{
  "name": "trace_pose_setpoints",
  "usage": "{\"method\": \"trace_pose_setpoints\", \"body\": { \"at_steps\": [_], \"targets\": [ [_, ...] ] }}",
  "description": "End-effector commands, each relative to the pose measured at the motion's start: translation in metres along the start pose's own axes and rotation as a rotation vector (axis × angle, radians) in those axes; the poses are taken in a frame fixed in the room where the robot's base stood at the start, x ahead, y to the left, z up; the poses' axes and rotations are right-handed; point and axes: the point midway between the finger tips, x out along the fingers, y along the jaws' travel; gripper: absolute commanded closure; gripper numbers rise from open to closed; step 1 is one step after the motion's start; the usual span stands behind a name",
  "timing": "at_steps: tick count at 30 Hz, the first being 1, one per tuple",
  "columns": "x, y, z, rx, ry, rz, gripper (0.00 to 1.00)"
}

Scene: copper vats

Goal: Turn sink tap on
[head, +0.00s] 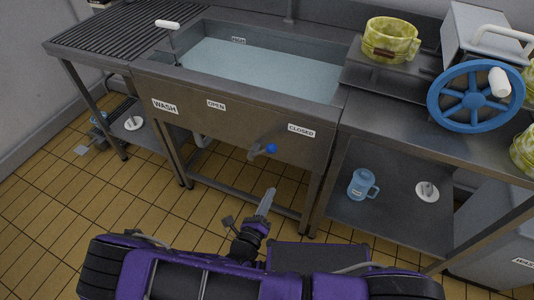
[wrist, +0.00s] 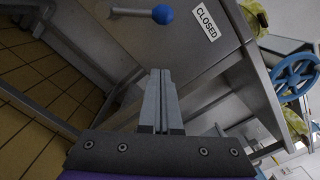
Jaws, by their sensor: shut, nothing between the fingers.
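A steel sink (head: 228,117) labelled WASH holds bluish water. On its front is a metal lever with a blue ball knob (head: 271,148), between an OPEN label (head: 216,105) and a CLOSED label (head: 301,130). The knob points right, toward CLOSED. In the wrist view the knob (wrist: 162,14) is beyond my fingertips, near the CLOSED label (wrist: 205,22). My gripper (head: 266,196) is shut and empty, in front of and below the knob, apart from it. Its closed fingers (wrist: 160,75) show in the wrist view. A white-handled rod (head: 167,24) stands at the sink's left end.
A steel counter with a lower shelf (head: 383,216) adjoins on the right. The shelf holds a blue mug (head: 361,184). A blue handwheel (head: 474,97) and a yellow-green pot (head: 391,40) are above. A sink leg (head: 319,180) stands right of my gripper; tiled floor is open to the left.

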Motion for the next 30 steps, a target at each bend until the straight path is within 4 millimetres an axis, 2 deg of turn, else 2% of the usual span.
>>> {"method": "trace_pose_setpoints", "body": {
  "at_steps": [7,17,23,30],
  "targets": [
    [-0.006,0.001,-0.008,-0.012,-0.013,-0.002,1.00],
    [0.001,0.000,-0.007,-0.011,-0.013,-0.004,1.00],
    [0.033,0.000,-0.007,-0.012,-0.012,-0.006,1.00],
    [0.085,0.000,-0.007,-0.011,-0.012,-0.006,1.00]
  ]
}}
